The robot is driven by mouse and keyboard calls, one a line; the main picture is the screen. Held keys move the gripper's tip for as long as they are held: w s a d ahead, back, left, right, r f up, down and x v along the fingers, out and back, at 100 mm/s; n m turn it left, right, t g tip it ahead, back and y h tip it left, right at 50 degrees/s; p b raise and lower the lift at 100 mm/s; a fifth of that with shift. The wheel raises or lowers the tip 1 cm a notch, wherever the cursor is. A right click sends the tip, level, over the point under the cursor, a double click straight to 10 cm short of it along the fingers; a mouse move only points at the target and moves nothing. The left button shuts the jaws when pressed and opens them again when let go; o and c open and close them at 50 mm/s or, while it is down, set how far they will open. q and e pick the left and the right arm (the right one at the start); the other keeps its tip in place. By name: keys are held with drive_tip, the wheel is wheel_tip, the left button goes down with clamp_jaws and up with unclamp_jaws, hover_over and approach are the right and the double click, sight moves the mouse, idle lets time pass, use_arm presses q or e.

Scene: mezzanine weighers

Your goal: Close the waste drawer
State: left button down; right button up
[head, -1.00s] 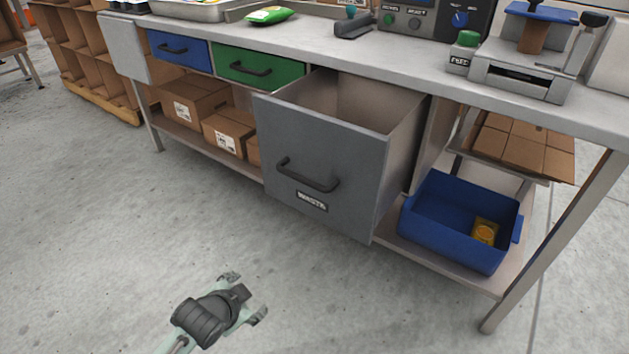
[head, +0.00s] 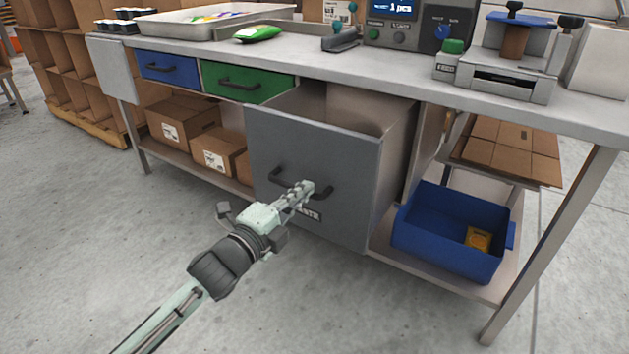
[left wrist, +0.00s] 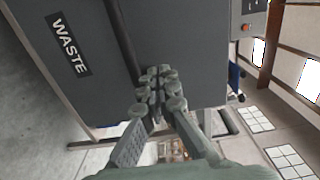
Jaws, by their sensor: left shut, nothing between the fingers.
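The waste drawer (head: 312,150) is a large grey drawer under the bench, pulled out with its inside showing from above. Its dark bar handle (head: 322,194) and its WASTE label (head: 313,215) are partly hidden behind my left gripper in the head view. My left gripper (head: 307,188) is shut and empty, its fingertips in front of the drawer front at the handle. In the left wrist view the shut fingertips (left wrist: 158,78) are close by the bar, with the WASTE label (left wrist: 69,44) to the left. I cannot tell whether they touch it. My right gripper is in neither view.
A blue bin (head: 450,240) with a yellow packet stands on the lower shelf right of the drawer. Cardboard boxes (head: 183,122) sit on the shelf to the left. The blue drawer (head: 168,67) and green drawer (head: 247,83) look shut. The floor in front is clear.

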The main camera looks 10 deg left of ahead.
sight(323, 173)
use_arm(q)
drive_tip(key=shift+x, duration=2.35)
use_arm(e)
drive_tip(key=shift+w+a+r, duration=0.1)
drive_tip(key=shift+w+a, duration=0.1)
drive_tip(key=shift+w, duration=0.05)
